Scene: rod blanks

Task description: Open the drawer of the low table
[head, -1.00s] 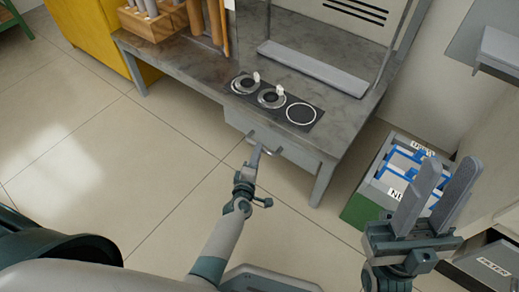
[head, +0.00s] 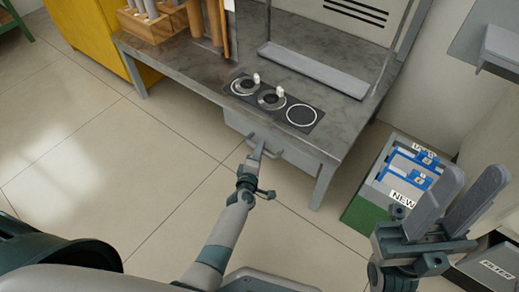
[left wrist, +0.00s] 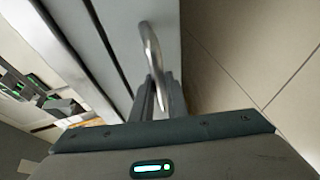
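The low table (head: 360,108) has a grey drawer (head: 299,155) under its top, with a bar handle (head: 277,153) on its front. The drawer front looks flush under the table. The handle shows close up in the left wrist view (left wrist: 151,45). My left gripper (head: 260,147) is at the handle, and its two fingers (left wrist: 160,95) are close together with the bar between them. The exact contact is partly hidden. My right gripper (head: 465,205) is open and empty, off to the right of the table.
On the table are three round dials or rings (head: 272,98), a grey tray (head: 312,70) and a wooden rack (head: 155,25) with rods. A green-and-grey box (head: 365,215) labelled NEW stands on the floor to the right. The floor before the drawer is clear.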

